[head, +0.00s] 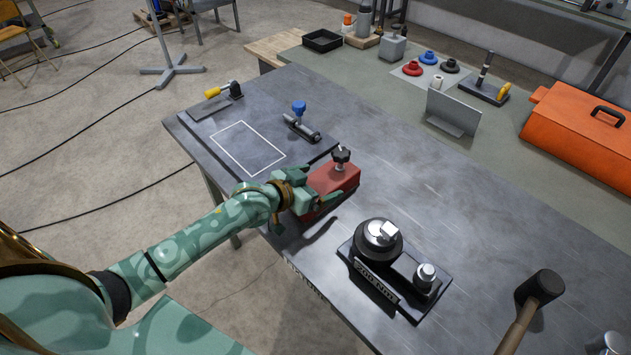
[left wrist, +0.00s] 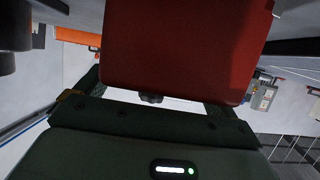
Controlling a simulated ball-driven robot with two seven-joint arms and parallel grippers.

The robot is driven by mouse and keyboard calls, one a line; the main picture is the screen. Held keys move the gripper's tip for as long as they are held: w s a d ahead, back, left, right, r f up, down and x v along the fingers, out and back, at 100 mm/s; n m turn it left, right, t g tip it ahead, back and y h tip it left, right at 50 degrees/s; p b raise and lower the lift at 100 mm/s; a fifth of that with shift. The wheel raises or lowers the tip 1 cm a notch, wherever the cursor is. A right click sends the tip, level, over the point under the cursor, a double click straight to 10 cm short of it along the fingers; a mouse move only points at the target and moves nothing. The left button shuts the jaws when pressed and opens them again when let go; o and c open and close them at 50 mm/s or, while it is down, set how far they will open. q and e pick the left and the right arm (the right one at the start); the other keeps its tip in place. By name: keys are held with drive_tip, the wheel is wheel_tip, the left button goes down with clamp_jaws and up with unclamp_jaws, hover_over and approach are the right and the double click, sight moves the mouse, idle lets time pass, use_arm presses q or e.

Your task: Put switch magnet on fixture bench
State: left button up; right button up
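The switch magnet is a red block (head: 336,180) with a black star knob (head: 341,154) on top. In the head view it is at the near edge of the grey steel fixture bench (head: 440,205). My left gripper (head: 318,194) has its fingers on either side of the block and appears shut on it. In the left wrist view the red block (left wrist: 185,50) fills the space between the fingers. A dark shadow lies on the bench below it; I cannot tell whether its underside touches the bench. My right gripper is not in view.
A plate with a white outlined rectangle (head: 248,149) lies left of the block, with clamps (head: 300,122) around it. The bench middle is clear.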

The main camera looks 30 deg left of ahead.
use_arm(q)
drive_tip(key=shift+r, duration=0.15)
drive_tip(key=p+v, duration=0.3)
drive_tip(key=v, duration=0.9)
